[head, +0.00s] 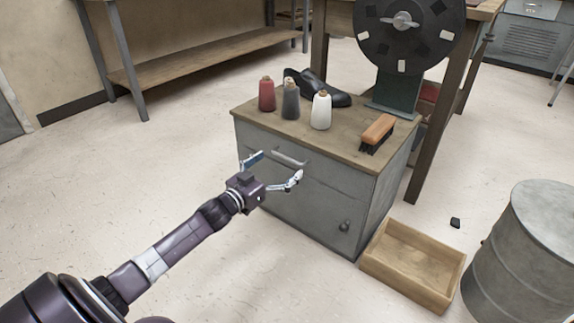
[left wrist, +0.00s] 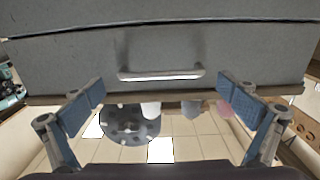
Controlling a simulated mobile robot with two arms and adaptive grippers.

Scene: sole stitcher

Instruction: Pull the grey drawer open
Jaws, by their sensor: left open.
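The grey drawer (head: 318,172) is the top front panel of a grey cabinet with a wooden top, and it looks shut, flush with the front. Its pale bar handle (head: 290,158) runs across the drawer front. My left gripper (head: 274,169) is open in front of the handle, with its fingers spread to either side. In the left wrist view, which looks upside down, the handle (left wrist: 161,75) lies between the two blue-padded fingers, apart from both, and nothing is held. My right gripper is not in view.
A wooden tray (head: 398,283) and a grey drum (head: 532,250) are at the right. The floor left of the cabinet is clear.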

